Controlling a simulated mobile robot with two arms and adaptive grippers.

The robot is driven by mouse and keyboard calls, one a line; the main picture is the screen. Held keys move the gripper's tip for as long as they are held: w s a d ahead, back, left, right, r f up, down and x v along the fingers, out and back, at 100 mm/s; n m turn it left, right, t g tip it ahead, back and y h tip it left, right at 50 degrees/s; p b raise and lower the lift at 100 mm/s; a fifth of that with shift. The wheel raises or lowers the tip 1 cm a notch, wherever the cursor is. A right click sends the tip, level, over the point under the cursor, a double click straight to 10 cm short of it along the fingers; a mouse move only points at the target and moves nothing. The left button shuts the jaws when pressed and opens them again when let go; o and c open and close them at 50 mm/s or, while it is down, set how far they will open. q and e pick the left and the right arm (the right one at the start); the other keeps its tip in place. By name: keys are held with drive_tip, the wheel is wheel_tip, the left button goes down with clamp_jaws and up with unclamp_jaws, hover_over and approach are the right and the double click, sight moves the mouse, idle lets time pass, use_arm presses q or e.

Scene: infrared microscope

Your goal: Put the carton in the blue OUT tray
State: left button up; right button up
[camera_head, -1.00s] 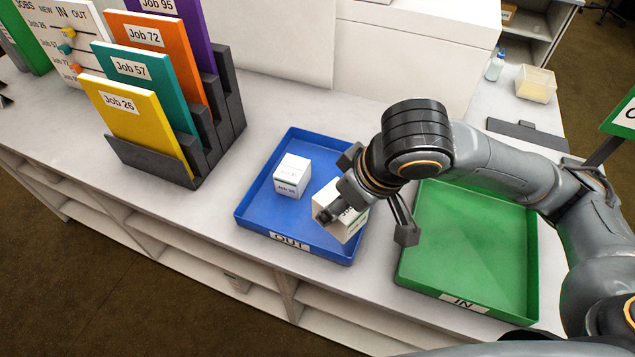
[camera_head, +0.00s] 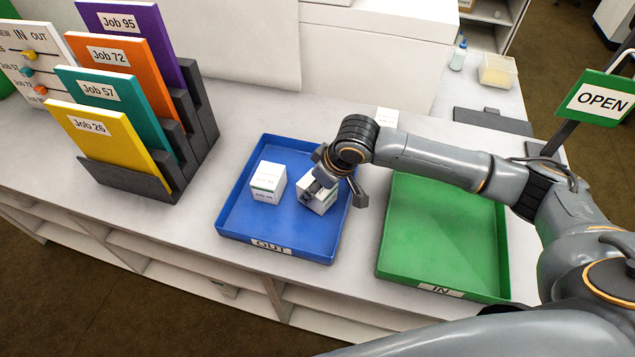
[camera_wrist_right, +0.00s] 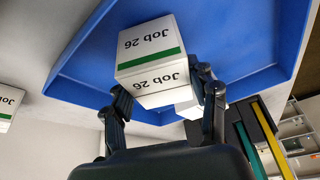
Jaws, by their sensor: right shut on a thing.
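The carton (camera_head: 318,196) is a white box with a green band, marked Job 26 in the right wrist view (camera_wrist_right: 150,45). My right gripper (camera_head: 337,192) is shut on it, one finger on each side. The carton is in or just above the right half of the blue OUT tray (camera_head: 230,222); I cannot tell whether it touches the floor. The tray also shows in the right wrist view (camera_wrist_right: 245,30). A second white carton (camera_head: 268,182) stands upright in the tray, left of the held one. My left gripper is not in view.
The green IN tray (camera_head: 440,230) is empty, right of the blue tray. Another white box (camera_head: 387,118) stands on the counter behind my right arm. A folder rack (camera_head: 120,178) stands left. An OPEN sign (camera_head: 600,98) is at the right.

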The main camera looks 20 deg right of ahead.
drive_tip(key=shift+f, duration=0.3)
drive_tip(key=shift+f, duration=0.15)
drive_tip(key=o, duration=1.2)
drive_tip(key=b+v, duration=0.1)
drive_tip(key=v, duration=1.1)
drive_tip(key=shift+s, duration=0.1)
